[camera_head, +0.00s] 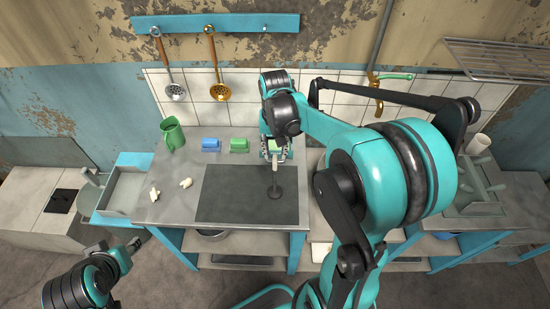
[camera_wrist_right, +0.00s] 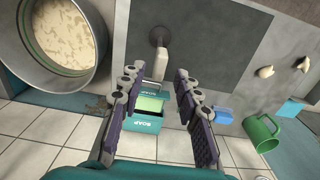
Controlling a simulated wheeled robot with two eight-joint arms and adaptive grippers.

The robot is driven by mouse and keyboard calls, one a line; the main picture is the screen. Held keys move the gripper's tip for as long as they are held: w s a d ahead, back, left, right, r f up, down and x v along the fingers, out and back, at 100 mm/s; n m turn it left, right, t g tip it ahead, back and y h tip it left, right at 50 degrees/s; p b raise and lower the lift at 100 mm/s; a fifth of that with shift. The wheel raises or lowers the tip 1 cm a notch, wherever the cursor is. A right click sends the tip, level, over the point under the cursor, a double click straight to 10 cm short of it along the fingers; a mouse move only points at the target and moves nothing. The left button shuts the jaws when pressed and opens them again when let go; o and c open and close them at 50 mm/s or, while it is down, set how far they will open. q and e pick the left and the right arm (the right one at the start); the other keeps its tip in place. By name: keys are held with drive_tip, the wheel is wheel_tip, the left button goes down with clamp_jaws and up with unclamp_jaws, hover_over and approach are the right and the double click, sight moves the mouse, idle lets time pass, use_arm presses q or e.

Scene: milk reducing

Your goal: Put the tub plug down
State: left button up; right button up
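The tub plug (camera_head: 275,190) has a dark round base and a pale handle. Its base rests on the dark mat (camera_head: 230,207) on the worktop, near the mat's right side. In the right wrist view the plug's handle (camera_wrist_right: 161,60) points toward my right gripper (camera_wrist_right: 159,75), in line with the gap between its fingers. The fingers are spread, with visible space on both sides of the handle. In the head view my right gripper (camera_head: 275,152) is just behind the plug. My left gripper (camera_head: 138,243) is low at the left, off the worktop; its fingers are too small to read.
A teal soap box (camera_wrist_right: 147,122) lies under the right gripper. Blue (camera_head: 210,145) and green (camera_head: 239,145) blocks, a green jug (camera_head: 172,134) and pale lumps (camera_head: 186,183) stand left. A large pot (camera_wrist_right: 55,40) is close beside the gripper. The mat's left part is clear.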

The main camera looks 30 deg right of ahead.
wheel_tip(320, 180, up, 4)
drive_tip(key=shift+f+p, duration=0.2)
drive_tip(key=shift+p, duration=0.1)
drive_tip(key=shift+s+a+r, duration=0.15)
drive_tip(key=shift+a+r, duration=0.05)
drive_tip(key=shift+r, duration=0.05)
drive_tip(key=s+a+r+n+t, duration=0.2)
drive_tip(key=s+a+n+t, duration=0.4)
drive_tip(key=s+a, duration=0.4)
drive_tip(key=shift+s+t, duration=0.35)
drive_tip(key=shift+t, duration=0.25)
drive_tip(key=shift+a+f, duration=0.1)
